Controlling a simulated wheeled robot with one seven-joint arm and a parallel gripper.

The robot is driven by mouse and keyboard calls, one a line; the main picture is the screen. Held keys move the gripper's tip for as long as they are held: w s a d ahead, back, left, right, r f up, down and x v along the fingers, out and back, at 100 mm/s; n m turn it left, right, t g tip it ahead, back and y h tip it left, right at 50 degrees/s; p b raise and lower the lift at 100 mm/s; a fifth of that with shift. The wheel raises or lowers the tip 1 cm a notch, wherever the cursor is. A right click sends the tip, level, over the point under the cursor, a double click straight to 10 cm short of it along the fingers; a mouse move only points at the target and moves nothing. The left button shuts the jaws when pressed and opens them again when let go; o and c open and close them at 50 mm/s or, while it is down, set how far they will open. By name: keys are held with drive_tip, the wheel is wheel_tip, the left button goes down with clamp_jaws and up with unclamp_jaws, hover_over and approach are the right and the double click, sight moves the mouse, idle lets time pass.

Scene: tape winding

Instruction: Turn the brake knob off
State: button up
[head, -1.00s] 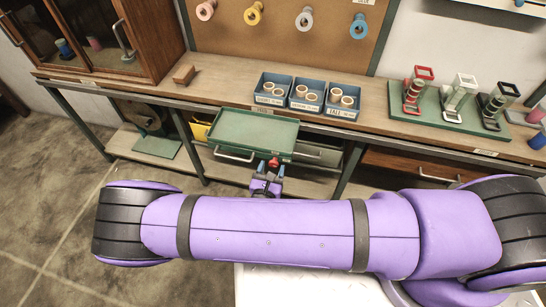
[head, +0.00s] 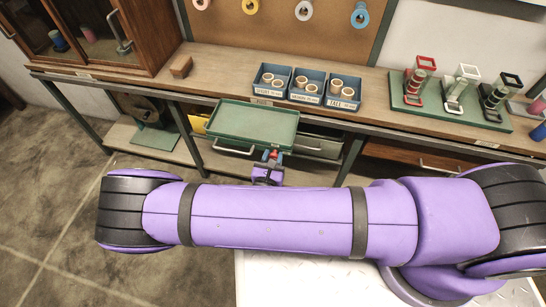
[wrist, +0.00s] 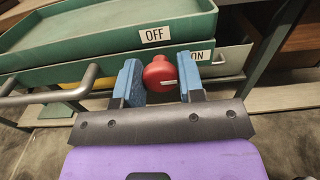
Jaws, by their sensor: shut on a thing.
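The red brake knob (wrist: 160,73) is on the front of the green drawer unit in the wrist view. Its white mark points right, towards the ON label (wrist: 199,56). The OFF label (wrist: 152,35) is above it. My gripper (wrist: 161,80) has its two blue fingers on either side of the knob and is shut on it. In the head view, my gripper (head: 269,168) is at the front right part of the green tray (head: 254,123), below the workbench, and the knob shows there only as a small red spot.
A metal handle (wrist: 50,95) runs left of my fingers. The workbench (head: 215,85) above carries blue bins (head: 308,86) with tape rolls and a green stand base (head: 450,110) with several clamps. A bench leg (head: 350,160) stands right of the gripper.

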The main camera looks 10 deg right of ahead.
drive_tip(key=n, duration=0.4)
drive_tip(key=shift+n, duration=0.4)
drive_tip(key=shift+a+f+n, duration=0.1)
drive_tip(key=shift+n, duration=3.1)
drive_tip(key=shift+a+f+n, duration=0.1)
drive_tip(key=shift+n, duration=3.1)
drive_tip(key=o, duration=0.9)
drive_tip(key=shift+s, duration=0.1)
